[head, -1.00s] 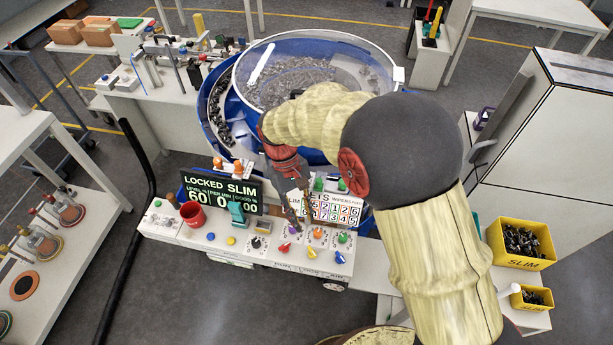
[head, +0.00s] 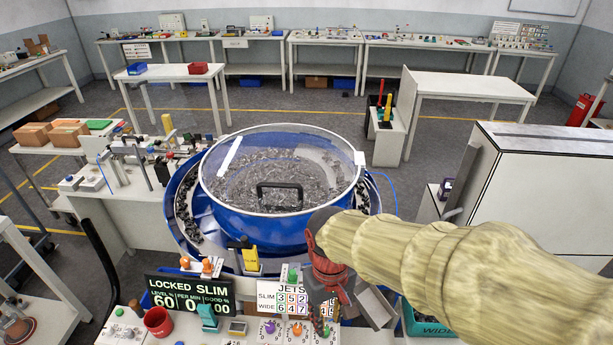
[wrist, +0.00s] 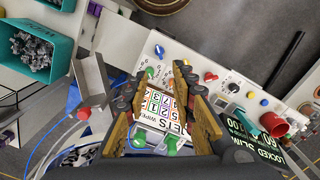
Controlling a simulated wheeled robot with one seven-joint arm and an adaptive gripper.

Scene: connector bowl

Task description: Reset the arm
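My arm (head: 430,265) reaches in from the right side of the head view, wrapped in a pale yellow cover. My gripper (head: 322,318) points down at its end, in front of the jets sign (head: 292,299) on the control panel. In the wrist view my gripper (wrist: 155,78) has its two fingers wide apart with nothing held between them. The jets sign (wrist: 160,104) shows between and beyond the fingers. The exact gap between the fingertips and the panel cannot be told.
The blue bowl feeder (head: 283,180) with a clear lid stands just behind my gripper. The panel carries coloured knobs (head: 271,327), a red cup (head: 158,321) and a locked slim display (head: 190,291). A teal bin (wrist: 37,42) and metal chute (wrist: 90,80) lie left in the wrist view.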

